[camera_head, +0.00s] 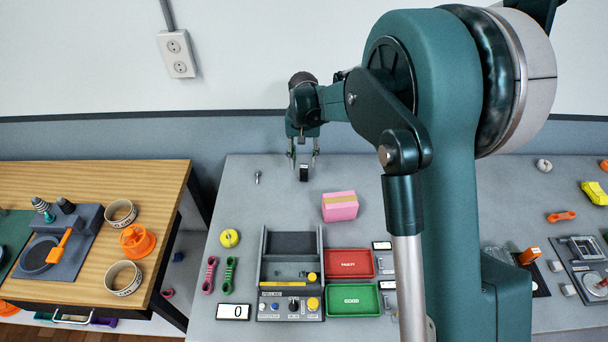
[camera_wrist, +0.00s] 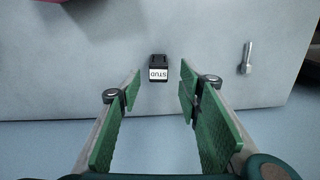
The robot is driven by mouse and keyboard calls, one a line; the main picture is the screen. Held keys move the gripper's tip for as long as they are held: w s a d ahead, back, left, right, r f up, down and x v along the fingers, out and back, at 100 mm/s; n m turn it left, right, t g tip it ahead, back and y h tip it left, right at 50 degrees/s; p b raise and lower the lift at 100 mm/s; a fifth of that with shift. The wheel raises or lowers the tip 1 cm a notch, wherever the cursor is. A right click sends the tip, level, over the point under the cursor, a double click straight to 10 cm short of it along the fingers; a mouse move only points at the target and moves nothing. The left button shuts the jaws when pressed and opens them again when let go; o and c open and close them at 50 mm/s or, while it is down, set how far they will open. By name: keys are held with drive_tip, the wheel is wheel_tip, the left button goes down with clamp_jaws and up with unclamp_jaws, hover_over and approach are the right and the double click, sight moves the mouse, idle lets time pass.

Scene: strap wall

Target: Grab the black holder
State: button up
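The black holder (camera_wrist: 158,61) is a small black block with a white label reading "STUD". It stands on the grey table near the back edge, and in the head view it shows just below my gripper (camera_head: 303,170). My gripper (camera_wrist: 160,82) is open, with its green-padded fingers spread wide. In the wrist view the holder appears beyond the fingertips, in line with the gap between them. Nothing is between the fingers, and I see no contact with the holder.
A metal bolt (camera_wrist: 246,58) lies beside the holder; it also shows in the head view (camera_head: 257,177). A pink box (camera_head: 340,207) stands nearer the front. The grey control box (camera_head: 291,290), red tray (camera_head: 349,264) and green tray (camera_head: 353,301) are farther forward. The table around the holder is otherwise clear.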

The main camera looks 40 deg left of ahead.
sight(304, 166)
drive_tip(key=shift+f, duration=0.8)
drive_tip(key=shift+f, duration=0.1)
drive_tip(key=shift+d+f, duration=0.1)
drive_tip(key=shift+f, duration=2.4)
drive_tip(key=shift+c, duration=0.3)
drive_tip(key=c, duration=0.9)
